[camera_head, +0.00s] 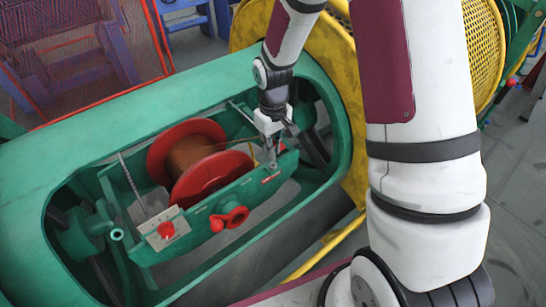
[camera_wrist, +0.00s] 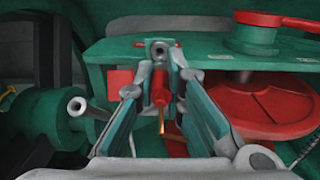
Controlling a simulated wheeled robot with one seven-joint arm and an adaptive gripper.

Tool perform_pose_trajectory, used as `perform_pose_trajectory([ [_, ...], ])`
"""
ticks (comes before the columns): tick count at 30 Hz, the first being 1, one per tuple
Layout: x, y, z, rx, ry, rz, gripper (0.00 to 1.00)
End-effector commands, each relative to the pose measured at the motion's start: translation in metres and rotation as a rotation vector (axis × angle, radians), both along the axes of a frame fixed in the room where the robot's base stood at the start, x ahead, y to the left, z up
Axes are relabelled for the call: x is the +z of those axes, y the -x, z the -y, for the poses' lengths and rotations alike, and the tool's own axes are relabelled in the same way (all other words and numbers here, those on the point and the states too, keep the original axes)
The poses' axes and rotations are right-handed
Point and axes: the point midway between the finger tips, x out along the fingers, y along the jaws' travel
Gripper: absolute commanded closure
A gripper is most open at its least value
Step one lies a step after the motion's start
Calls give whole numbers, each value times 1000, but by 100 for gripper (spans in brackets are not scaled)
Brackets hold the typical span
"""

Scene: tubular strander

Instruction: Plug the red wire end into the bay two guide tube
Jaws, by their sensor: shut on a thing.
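My gripper (camera_wrist: 160,80) is shut on the red wire end (camera_wrist: 159,92), a red sleeve with a bare copper tip pointing down in the wrist view. A grey round-holed fitting (camera_wrist: 160,50) sits just beyond the fingertips; I cannot tell whether the red sleeve touches it. A grey tube mouth (camera_wrist: 77,105) on a green hub stands apart to the left, and looks like a guide tube; no bay number is legible. In the head view my gripper (camera_head: 270,160) is over the right end of the green cradle, where the wire end is hard to make out.
A red spool (camera_head: 190,160) of copper wire sits in the cradle, left of my gripper. The green frame (camera_head: 345,120) closes around the bay. Yellow guards (camera_head: 482,55) stand at right.

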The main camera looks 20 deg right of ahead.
Motion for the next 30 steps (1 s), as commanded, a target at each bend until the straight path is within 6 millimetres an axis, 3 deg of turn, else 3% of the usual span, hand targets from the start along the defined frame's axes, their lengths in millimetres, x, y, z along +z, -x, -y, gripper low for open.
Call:
perform_pose_trajectory([
  [12, 16, 0, 0, 0, 0, 1, 100],
  [23, 17, 0, 0, 0, 0, 0, 100],
  [30, 30, 3, 0, -196, 0, 2, 100],
])
